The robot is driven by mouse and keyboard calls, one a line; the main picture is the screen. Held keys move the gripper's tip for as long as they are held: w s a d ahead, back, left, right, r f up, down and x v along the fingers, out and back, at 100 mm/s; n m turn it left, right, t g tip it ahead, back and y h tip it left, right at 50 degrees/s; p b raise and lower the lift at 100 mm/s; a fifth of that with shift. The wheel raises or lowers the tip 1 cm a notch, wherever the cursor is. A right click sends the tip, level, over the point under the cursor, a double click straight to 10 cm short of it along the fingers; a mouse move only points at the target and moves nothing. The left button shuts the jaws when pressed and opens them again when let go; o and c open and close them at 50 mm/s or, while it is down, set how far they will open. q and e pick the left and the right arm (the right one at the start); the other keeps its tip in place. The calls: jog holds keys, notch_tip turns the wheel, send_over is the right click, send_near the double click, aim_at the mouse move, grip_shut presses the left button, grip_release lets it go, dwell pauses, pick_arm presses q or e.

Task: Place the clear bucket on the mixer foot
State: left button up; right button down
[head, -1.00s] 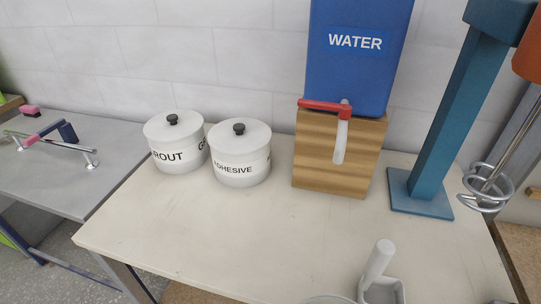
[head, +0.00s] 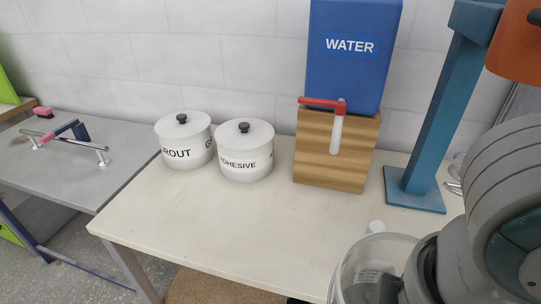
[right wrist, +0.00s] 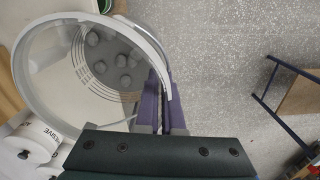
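The clear bucket (head: 347,268) is at the lower right of the head view, partly covered by my right arm. In the right wrist view the clear bucket (right wrist: 22,62) fills the upper left, with several grey round spots at its bottom. My right gripper (right wrist: 158,100) has its purple fingers closed on the bucket's rim. The mixer foot (head: 413,190) is the flat blue base of the mixer stand (head: 440,110), behind and to the right of the bucket, with its visible top bare. My left gripper is not in view.
An orange mixer body (head: 515,55) overhangs at the right; its whisk is mostly hidden by my arm. A blue water tank (head: 355,75) sits on a wooden block (head: 335,165). Grout (head: 183,145) and adhesive (head: 245,158) pots stand left. The table's (head: 225,225) front left is clear.

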jog(key=w+d+r+m, duration=0.2)
jog(key=w+r+m, duration=0.15)
jog(key=r, duration=0.45)
jog(key=w+d+r+m, duration=0.2)
jog(key=r+m, duration=0.3)
jog(key=r, duration=0.3)
jog(key=w+d+r+m, duration=0.25)
jog(key=r+m, duration=0.25)
jog(key=r, duration=0.3)
jog(key=s+r+p, duration=0.2)
jog(key=r+p, duration=1.2)
jog(key=p, duration=0.1)
jog(key=s+r+p, duration=0.3)
jog(key=r+p, duration=1)
jog(key=p, duration=0.2)
jog(key=shift+r, duration=0.4)
jog(key=shift+s+a+f, duration=0.1)
jog(key=shift+a, duration=0.05)
